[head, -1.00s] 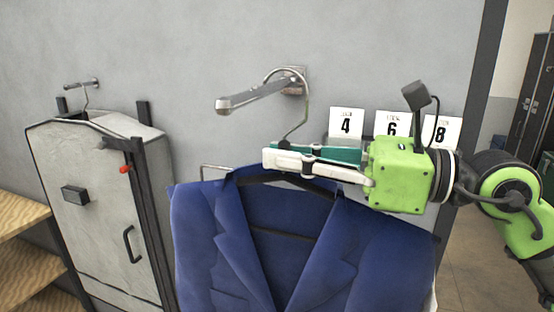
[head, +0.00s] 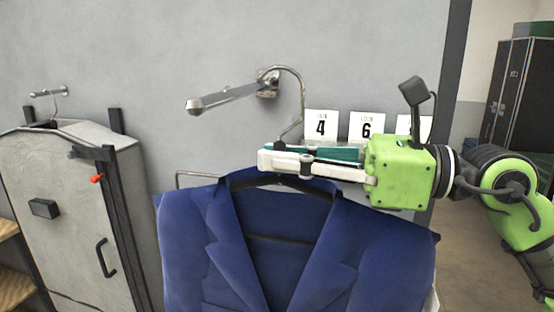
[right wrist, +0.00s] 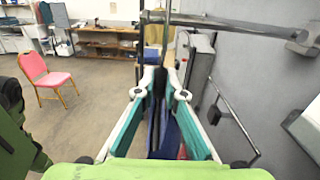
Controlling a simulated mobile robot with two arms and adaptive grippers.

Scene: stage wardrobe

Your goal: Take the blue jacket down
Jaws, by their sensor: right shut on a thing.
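The blue jacket (head: 195,240) hangs upright on a dark hanger (head: 265,183) with a curved metal hook (head: 303,100). My right gripper (head: 272,159) comes in from the right, shut on the hanger just below the hook, above the collar. In the right wrist view the dark hanger neck (right wrist: 166,40) stands between the fingertips, with blue cloth below. The hook's top curves near the wall end of the metal peg (head: 225,97); I cannot tell whether it touches the peg. The lower jacket is cut off by the frame. My left gripper is not in view.
A grey garment bag or case (head: 75,190) stands at the left. A thin metal rail (head: 195,174) sticks out behind the jacket's left shoulder. Number cards (head: 321,126) are on the wall. The right wrist view shows a red chair (right wrist: 50,78) and open floor.

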